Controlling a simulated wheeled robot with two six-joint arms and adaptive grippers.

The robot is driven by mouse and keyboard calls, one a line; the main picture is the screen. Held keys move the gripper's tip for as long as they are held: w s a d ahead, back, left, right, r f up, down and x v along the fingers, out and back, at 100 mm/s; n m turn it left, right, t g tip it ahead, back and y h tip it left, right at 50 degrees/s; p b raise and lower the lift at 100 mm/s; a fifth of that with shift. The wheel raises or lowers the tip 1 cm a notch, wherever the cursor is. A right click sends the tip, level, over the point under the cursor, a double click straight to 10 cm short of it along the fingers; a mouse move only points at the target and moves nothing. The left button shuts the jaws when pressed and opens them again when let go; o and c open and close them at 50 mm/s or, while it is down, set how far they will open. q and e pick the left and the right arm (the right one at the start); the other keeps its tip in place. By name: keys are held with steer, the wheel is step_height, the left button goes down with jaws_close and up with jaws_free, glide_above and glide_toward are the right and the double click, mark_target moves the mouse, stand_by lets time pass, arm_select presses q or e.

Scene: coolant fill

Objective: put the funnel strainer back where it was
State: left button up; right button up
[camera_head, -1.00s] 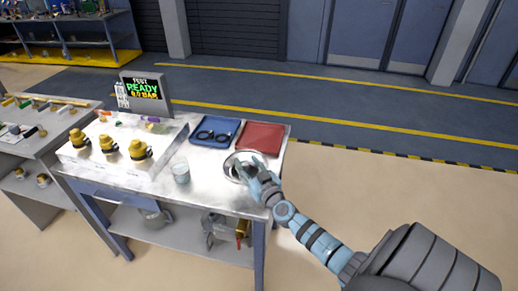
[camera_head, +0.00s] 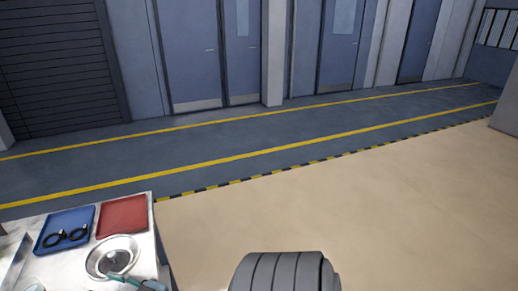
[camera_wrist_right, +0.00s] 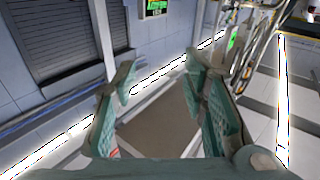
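The funnel strainer (camera_head: 112,257), a shiny round metal bowl with a wide rim, sits near the right edge of the metal table (camera_head: 144,243) in the head view. The strainer cannot be made out there.
A blue tray (camera_head: 80,219) with black rings (camera_head: 66,237) and an empty red tray (camera_head: 123,216) lie behind the strainer. Another metal item shows at the table's left, cut off. Open floor (camera_head: 330,205) lies right of the table; doors line the far wall.

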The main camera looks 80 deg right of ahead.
steer(key=s+a+f+g, duration=0.1)
steer(key=s+f+g, duration=0.25)
steer(key=f, duration=0.65)
steer(key=s+f+g, duration=0.3)
steer(key=s+f, duration=0.2)
steer(key=f, duration=0.4)
steer(key=s+a+f+g, duration=0.1)
steer(key=s+f+g, duration=0.25)
steer(key=f, duration=0.65)
steer(key=s+f+g, duration=0.2)
steer(key=s+f, duration=0.3)
steer(key=s, duration=0.4)
steer(key=s+a+f+g+b, duration=0.1)
steer(key=s+f+g, duration=0.1)
steer(key=s+f, duration=0.4)
steer(key=s+f+g+b, duration=0.1)
steer(key=s+f+g, duration=0.2)
steer(key=s, duration=0.9)
steer(key=shift+a+f, duration=0.4)
steer(key=shift+f, duration=0.75)
